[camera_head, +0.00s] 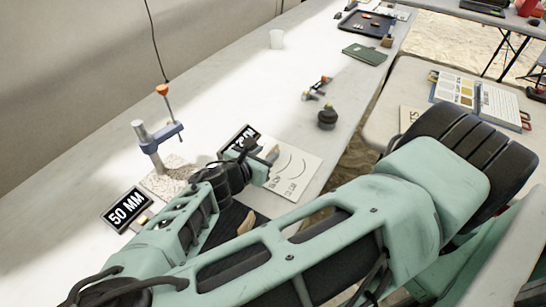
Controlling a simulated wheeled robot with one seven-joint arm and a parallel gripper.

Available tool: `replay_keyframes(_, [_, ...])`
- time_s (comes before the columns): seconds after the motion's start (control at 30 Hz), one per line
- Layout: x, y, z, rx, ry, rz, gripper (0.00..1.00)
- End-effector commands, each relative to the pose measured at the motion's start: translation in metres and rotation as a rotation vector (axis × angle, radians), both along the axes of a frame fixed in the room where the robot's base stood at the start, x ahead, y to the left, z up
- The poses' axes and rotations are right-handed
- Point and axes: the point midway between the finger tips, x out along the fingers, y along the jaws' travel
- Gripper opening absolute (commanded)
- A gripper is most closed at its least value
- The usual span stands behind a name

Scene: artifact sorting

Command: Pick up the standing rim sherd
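My gripper (268,158) is over the left part of a white card with curved lines (298,172), which looks like a rim chart. A small tan piece (274,151) shows right at its dark fingers; it may be the standing rim sherd. I cannot tell whether the fingers touch it, straddle it or are beside it. The fingers are too small and too dark to show whether they are open or shut. Another tan piece (246,222) lies by a dark mat (232,218), partly hidden by my arm.
A clamp stand (150,145) with an orange knob rises from a speckled base left of my gripper. A 50 MM scale card (127,208) lies near it.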

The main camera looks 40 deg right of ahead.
Motion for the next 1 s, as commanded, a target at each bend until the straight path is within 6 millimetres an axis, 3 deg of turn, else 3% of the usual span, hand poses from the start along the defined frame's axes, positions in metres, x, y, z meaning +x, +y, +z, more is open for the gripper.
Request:
replay_keyframes(0.1, [0.005, -0.012, -0.014, -0.002, -0.001, -0.004, 0.36])
replay_keyframes(0.3, [0.014, -0.033, -0.022, -0.001, -0.001, -0.002, 0.36])
replay_keyframes(0.6, [0.016, -0.037, -0.021, 0.001, 0.000, 0.002, 0.36])
replay_keyframes(0.63, [0.016, -0.037, -0.021, 0.001, 0.000, 0.002, 0.33])
replay_keyframes(0.73, [0.016, -0.037, -0.021, 0.001, 0.000, 0.002, 0.05])
replay_keyframes(0.77, [0.016, -0.036, -0.021, 0.001, 0.000, 0.002, 0.00])
replay_keyframes(1.0, [0.016, -0.036, -0.021, 0.001, 0.000, 0.002, 0.00])
